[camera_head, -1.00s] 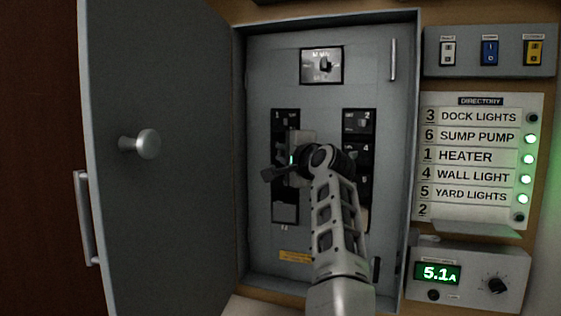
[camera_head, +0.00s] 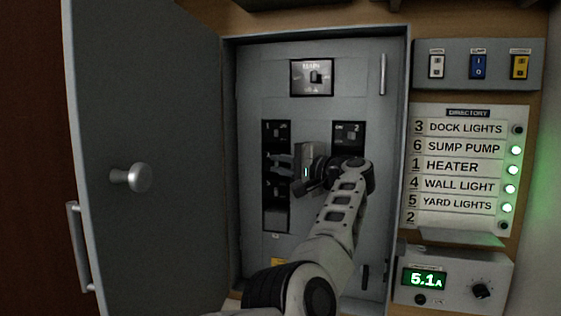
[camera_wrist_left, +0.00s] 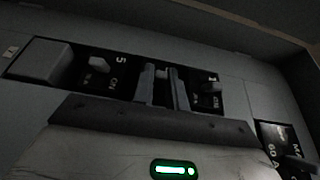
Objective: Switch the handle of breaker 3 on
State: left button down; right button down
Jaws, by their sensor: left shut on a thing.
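The breaker panel (camera_head: 330,250) stands in an open grey cabinet, with breakers in two dark columns. My left gripper (camera_head: 280,162) is at the left column, between breaker 1 (camera_head: 276,133) above and the lower breakers. In the left wrist view its two fingers (camera_wrist_left: 165,88) stand between breaker 5 (camera_wrist_left: 97,88) and breaker 1 (camera_wrist_left: 208,87), at the place of breaker 3. They are shut on a small pale handle (camera_wrist_left: 161,88). Its number and on/off marks are hidden by the gripper. The dock lights lamp (camera_head: 518,129), row 3, is dark. My right gripper is not in view.
The cabinet door (camera_head: 150,100) stands open at the left. The main switch (camera_head: 313,77) is above the columns. Breaker 2 (camera_head: 348,134) shows at right; my arm hides those below. At the right are the directory (camera_head: 460,112) and a meter (camera_head: 425,277) reading 5.1A.

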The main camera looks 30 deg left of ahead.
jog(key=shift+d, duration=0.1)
pick_arm(q)
jog(key=c, duration=1.4)
grip_release()
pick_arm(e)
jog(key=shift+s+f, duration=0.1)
pick_arm(q)
jog(key=shift+d, duration=0.1)
